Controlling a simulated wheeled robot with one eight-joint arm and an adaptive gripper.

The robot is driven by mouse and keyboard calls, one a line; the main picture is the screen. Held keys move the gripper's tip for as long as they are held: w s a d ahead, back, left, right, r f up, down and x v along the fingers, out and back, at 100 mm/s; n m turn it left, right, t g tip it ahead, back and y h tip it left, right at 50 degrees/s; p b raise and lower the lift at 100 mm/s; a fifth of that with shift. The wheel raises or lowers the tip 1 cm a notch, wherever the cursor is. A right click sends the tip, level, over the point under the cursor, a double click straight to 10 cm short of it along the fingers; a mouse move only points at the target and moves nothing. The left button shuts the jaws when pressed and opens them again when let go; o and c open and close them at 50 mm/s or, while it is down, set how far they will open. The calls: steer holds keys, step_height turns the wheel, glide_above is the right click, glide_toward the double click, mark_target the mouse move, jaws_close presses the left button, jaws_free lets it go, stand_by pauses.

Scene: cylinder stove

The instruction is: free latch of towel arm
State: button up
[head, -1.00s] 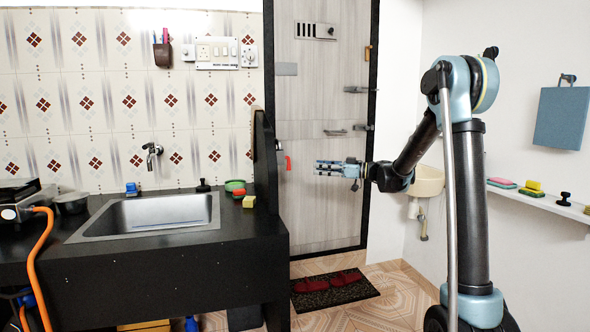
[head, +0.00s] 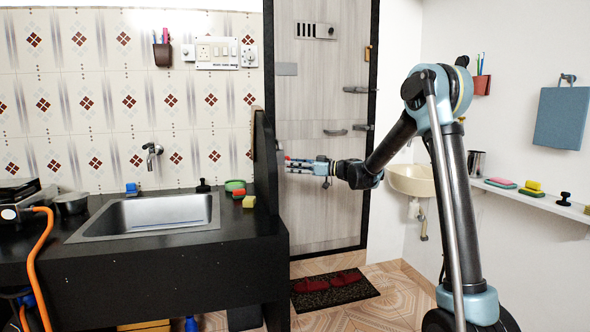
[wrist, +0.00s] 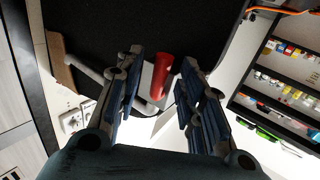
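A red cylindrical handle (wrist: 161,76) sits on a pale grey plate (wrist: 147,80) in the wrist view, against a black panel; I take it to be the latch. A grey bar (wrist: 85,60) runs from the plate toward the upper left and may be the towel arm. My gripper (wrist: 160,62) is open, with one finger on each side of the red handle. I cannot tell whether either finger touches it. In the head view my gripper (head: 296,164) is at the right side of the black partition, and its fingers mostly hide the handle.
The black partition (head: 266,170) stands at the right end of the sink counter (head: 150,265). The panelled door (head: 325,90) is behind my gripper. A wash basin (head: 411,180) is on the right wall near my arm. A dark mat (head: 335,292) lies on the floor.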

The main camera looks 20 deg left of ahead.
jaws_close()
steer(key=shift+d+m, duration=0.1)
steer(key=shift+m, duration=0.2)
steer(key=shift+s+d+r+m+g+h, duration=0.15)
steer(key=shift+s+r+m+g+h, duration=0.15)
steer(key=shift+r+m+g+h, duration=0.8)
steer(key=shift+s+d+r+m+g+h, duration=0.25)
steer(key=shift+m+g+h, duration=0.4)
steer(key=shift+m+h, duration=1.15)
steer(key=shift+s+d+r+m+g+h, duration=0.1)
steer(key=shift+s+r+m+g+h, duration=0.2)
steer(key=shift+r+m+g+h, duration=1.05)
steer(key=shift+f+m+t+y, duration=0.4)
steer(key=shift+f+m+y, duration=0.05)
steer(key=shift+f+m, duration=0.2)
